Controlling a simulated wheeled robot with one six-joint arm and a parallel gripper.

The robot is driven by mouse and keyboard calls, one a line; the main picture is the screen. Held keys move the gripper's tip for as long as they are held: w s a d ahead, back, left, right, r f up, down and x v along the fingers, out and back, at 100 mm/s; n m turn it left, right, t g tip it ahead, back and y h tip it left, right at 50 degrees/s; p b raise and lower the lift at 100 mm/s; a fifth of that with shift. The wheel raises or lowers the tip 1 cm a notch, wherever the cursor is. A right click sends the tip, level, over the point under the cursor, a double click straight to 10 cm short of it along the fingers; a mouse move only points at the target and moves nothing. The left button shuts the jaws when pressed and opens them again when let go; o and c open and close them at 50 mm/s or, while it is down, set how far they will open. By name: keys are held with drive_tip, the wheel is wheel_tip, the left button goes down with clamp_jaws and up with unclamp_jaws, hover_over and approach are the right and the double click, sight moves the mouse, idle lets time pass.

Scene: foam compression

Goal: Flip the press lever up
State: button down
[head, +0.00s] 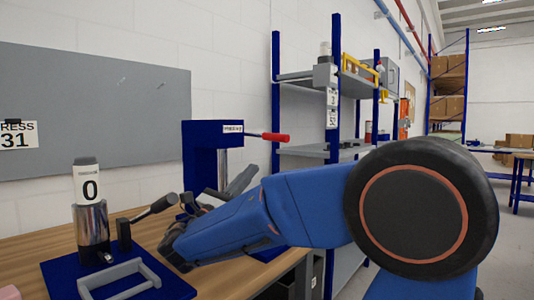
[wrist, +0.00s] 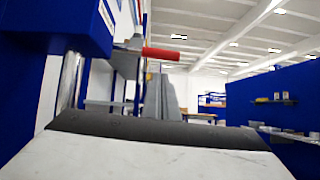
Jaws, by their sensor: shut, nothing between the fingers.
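The blue press (head: 198,150) stands on the bench with a metal column under its head. Its lever has a red handle (head: 275,137) that sticks out to the right, roughly level. In the wrist view the press head (wrist: 60,25) is at upper left and the red handle (wrist: 161,54) is near top centre. My gripper (head: 249,174) is shut and empty, its grey fingers pointing up below the handle. In the wrist view the shut fingers (wrist: 160,90) end just under the handle; I cannot tell whether they touch it.
At front left, a second device with a metal cylinder (head: 92,225) and a grey-handled lever (head: 153,212) stands on a blue base beside my arm. Shelving (head: 336,120) stands behind to the right. The grey board (head: 90,100) hangs on the wall.

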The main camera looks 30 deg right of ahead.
drive_tip(key=x, duration=1)
idle(0.3)
drive_tip(key=shift+r, duration=0.1)
wheel_tip(320, 180, up, 13)
drive_tip(key=n+t+y, duration=0.6)
drive_tip(key=n+t, duration=0.2)
drive_tip(key=n, duration=0.5)
drive_tip(key=w+a+r+n+y, duration=0.1)
drive_tip(key=w+a+r+n, duration=0.1)
drive_tip(key=w+r, duration=0.7)
drive_tip(key=shift+a+r+n+t, duration=0.3)
drive_tip(key=shift+a+r+n, duration=0.1)
drive_tip(key=shift+a+r, duration=0.35)
drive_tip(key=shift+w+f, duration=0.1)
drive_tip(key=shift+w, duration=0.05)
drive_tip(key=shift+a+f, duration=0.1)
